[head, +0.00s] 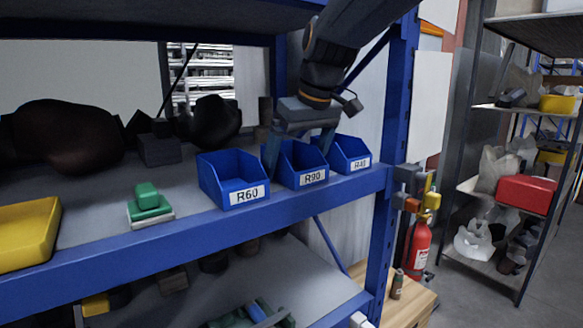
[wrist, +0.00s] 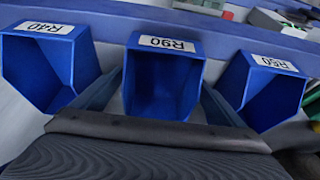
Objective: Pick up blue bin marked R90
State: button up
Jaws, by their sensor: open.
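The blue bin marked R90 (head: 312,179) stands on the blue shelf between two similar bins. In the wrist view the R90 bin (wrist: 165,80) is in the middle, its label upside down and its inside empty. My gripper (head: 298,150) reaches down from above, fingers spread on either side of the R90 bin. In the wrist view the gripper fingers (wrist: 158,95) show left and right of the bin, with no clear contact seen. The gripper is open and holds nothing.
A blue shelf post (head: 394,100) rises at right. A green object (head: 147,205) and a yellow bin (head: 28,232) are farther left.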

jog(key=c, duration=1.2)
jog(key=shift+o, duration=0.2)
jog(key=shift+r, duration=0.1)
